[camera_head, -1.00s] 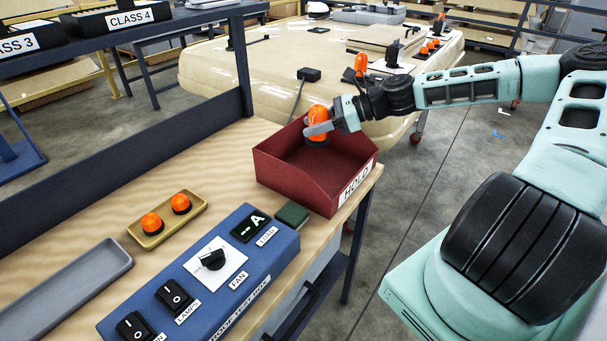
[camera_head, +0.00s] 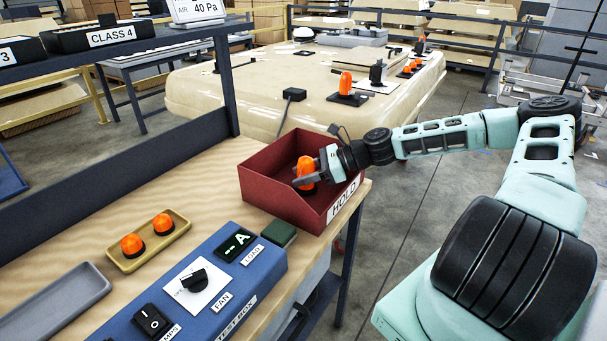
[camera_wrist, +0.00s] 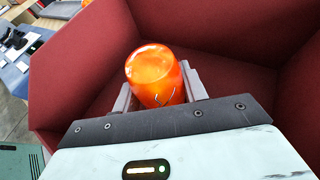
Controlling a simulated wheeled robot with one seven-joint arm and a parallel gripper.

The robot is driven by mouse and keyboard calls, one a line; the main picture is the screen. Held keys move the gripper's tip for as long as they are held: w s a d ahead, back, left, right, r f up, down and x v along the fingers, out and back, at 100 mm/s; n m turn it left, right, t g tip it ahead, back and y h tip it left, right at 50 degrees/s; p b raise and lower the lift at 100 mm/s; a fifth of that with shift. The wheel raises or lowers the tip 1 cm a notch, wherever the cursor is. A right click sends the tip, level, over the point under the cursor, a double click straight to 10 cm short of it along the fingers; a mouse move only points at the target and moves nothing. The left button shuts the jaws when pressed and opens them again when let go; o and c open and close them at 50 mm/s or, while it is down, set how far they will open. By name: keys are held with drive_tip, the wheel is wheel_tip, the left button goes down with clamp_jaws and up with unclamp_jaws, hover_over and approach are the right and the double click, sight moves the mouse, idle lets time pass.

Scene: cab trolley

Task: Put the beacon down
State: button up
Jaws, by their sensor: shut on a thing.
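An orange beacon (camera_head: 306,171) with a dark base is in my gripper (camera_head: 308,178), whose two fingers are shut on its sides. It is upright, inside the walls of the red HOLD bin (camera_head: 277,204). In the wrist view the beacon (camera_wrist: 156,74) sits between the two grey fingers (camera_wrist: 158,92), with the red bin walls (camera_wrist: 230,28) around it. Its base is mostly hidden there, and I cannot tell whether it touches the bin floor.
A tan tray (camera_head: 174,236) holds two orange beacons. A grey tray (camera_head: 62,303) and a blue test box (camera_head: 205,310) with switches are on the wooden bench. A cream roof panel (camera_head: 240,85) carrying more beacons stands behind. The bin has no other visible contents.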

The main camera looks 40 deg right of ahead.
drive_tip(key=shift+f, duration=0.15)
drive_tip(key=o, duration=1)
drive_tip(key=shift+o, duration=0.2)
drive_tip(key=v, duration=1.2)
drive_tip(key=shift+b, duration=0.4)
drive_tip(key=shift+s, duration=0.1)
